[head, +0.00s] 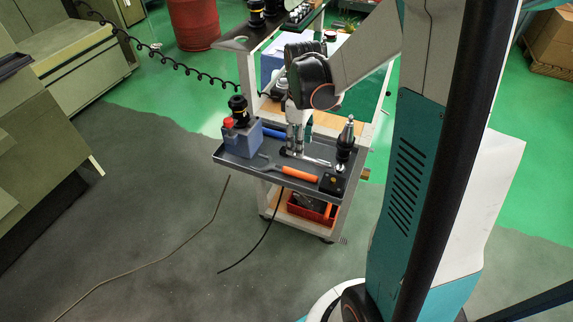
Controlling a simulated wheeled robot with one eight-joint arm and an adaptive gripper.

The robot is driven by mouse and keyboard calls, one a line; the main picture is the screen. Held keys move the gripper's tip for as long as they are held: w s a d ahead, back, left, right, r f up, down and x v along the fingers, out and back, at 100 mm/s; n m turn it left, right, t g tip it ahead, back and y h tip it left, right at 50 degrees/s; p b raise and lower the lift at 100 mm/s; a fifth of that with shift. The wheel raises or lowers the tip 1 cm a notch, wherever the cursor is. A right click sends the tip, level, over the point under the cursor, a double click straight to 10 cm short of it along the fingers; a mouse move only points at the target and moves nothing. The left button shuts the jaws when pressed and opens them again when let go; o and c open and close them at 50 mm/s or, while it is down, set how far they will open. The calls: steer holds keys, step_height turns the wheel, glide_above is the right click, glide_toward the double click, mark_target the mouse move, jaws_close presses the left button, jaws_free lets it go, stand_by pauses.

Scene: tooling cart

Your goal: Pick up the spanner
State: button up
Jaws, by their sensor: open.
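The grey tray on top of the cart (226,157) holds several tools. A slim silver tool (318,161), which looks like a spanner, lies on the tray's middle right. An orange-handled tool (291,172) with a grey head lies in front of it; it could also be a spanner, and I cannot tell for sure. My gripper (299,148) points down over the silver tool, with its fingers apart. The fingertips are close above or at the tool and hide part of it. I cannot tell whether they touch it.
A blue-grey box (241,140) with a red-topped item stands at the tray's left. A black and silver tool holder (345,146) stands upright close to my gripper's right. A blue handle (272,132) lies behind. A small dark block (332,183) sits at the front right corner.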

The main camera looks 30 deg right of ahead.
steer(key=b, duration=0.2)
glide_above(296, 171)
steer(key=f, duration=0.7)
steer(key=shift+s+d+f, duration=0.1)
steer(key=shift+s+f, duration=0.25)
steer(key=f+b, duration=0.1)
steer(key=f, duration=0.2)
steer(key=f+b, duration=0.1)
steer(key=f, duration=0.1)
steer(key=shift+w+b, duration=0.3)
steer(key=shift+b, duration=0.05)
steer(key=shift+r, duration=0.1)
jaws_close()
